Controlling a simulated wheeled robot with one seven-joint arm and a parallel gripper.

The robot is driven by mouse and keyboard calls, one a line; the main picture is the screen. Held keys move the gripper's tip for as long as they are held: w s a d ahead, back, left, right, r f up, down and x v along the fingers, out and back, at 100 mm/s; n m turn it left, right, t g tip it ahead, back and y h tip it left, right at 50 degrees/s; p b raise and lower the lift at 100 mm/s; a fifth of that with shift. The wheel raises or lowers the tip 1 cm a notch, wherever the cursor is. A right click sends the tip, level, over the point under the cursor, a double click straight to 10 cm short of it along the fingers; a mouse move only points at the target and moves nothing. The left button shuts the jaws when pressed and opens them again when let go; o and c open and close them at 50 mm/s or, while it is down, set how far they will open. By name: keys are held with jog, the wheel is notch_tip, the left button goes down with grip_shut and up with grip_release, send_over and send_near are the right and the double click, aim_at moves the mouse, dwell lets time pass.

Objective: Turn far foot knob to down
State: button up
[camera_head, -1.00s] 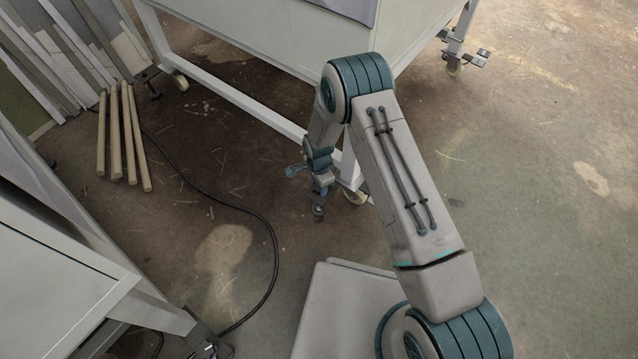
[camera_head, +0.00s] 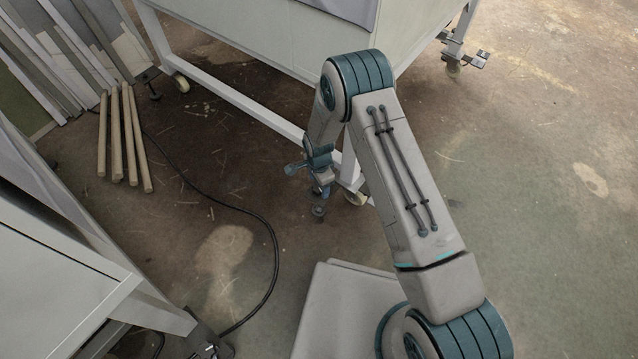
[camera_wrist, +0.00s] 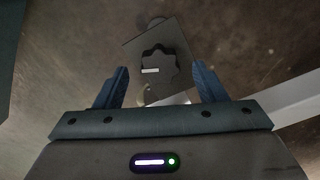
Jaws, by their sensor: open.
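A dark, lobed knob (camera_wrist: 160,63) with a white bar mark on its left side sits on a dark square plate (camera_wrist: 137,47) in the wrist view. My gripper (camera_wrist: 160,78) is open, with one blue finger on each side of the knob and a gap to both. The knob lies a little beyond the fingertips in the picture, and I see no contact. In the head view my gripper (camera_head: 318,190) hangs low beside the corner leg of the white machine (camera_head: 300,35). The knob cannot be made out clearly there.
A white lower rail (camera_head: 235,100) and a caster (camera_head: 355,197) are close to my gripper. Wooden poles (camera_head: 115,140) lie at the left, and a black cable (camera_head: 270,250) crosses the floor. The right floor is clear.

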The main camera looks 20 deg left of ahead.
notch_tip(320, 180, up, 12)
jog(key=p, duration=0.4)
jog(key=shift+r, duration=0.15)
